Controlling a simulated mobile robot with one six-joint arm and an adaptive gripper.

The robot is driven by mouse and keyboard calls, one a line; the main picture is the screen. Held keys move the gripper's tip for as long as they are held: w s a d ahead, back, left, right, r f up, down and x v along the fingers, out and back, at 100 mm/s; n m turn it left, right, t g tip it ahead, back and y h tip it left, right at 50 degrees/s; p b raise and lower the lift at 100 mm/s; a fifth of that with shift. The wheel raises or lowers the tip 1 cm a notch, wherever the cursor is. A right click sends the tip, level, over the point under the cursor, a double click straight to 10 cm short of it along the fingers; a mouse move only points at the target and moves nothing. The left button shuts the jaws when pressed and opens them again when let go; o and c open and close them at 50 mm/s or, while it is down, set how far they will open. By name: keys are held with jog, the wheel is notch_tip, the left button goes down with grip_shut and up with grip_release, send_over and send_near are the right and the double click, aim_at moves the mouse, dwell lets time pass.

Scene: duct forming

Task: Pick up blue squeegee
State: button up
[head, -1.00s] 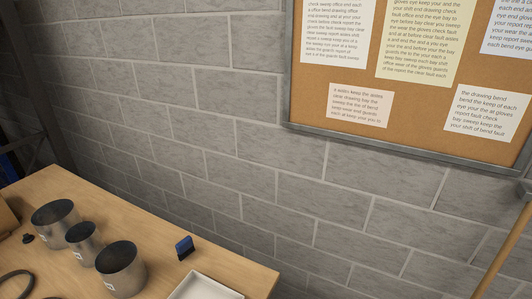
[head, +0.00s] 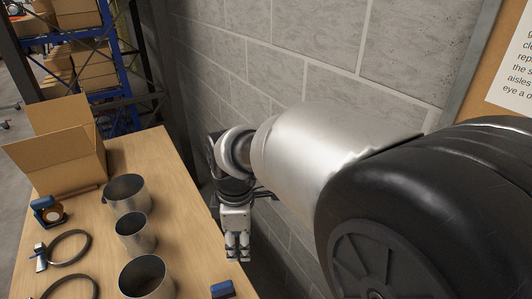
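The blue squeegee (head: 222,289) is on the wooden table near its wall-side edge. Only its blue upper part shows at the bottom of the head view; the rest is cut off by the frame. My gripper (head: 238,255) points down just above it in the picture, near the table's right edge. It looks apart from the squeegee. The fingers are small and close together, and I cannot tell whether they are open or shut.
Several metal duct pieces (head: 135,232) stand on the table (head: 176,215) left of my gripper. A cardboard box (head: 60,160), a tape dispenser (head: 47,212) and black rings (head: 69,246) lie further left. The block wall (head: 300,60) is close behind the arm.

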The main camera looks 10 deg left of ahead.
jog(key=s+a+f+n, duration=0.1)
jog(key=a+f+n, duration=0.2)
jog(key=a+f, duration=0.25)
jog(key=b, duration=0.4)
send_over(221, 285)
jog(key=f, duration=1)
jog(key=shift+s+d+f, duration=0.15)
jog(key=shift+d+f, duration=0.1)
jog(key=shift+a+f+b, duration=0.2)
jog(key=shift+f+b, duration=0.85)
jog(key=shift+f, duration=1.95)
jog(key=shift+r, duration=0.1)
grip_shut()
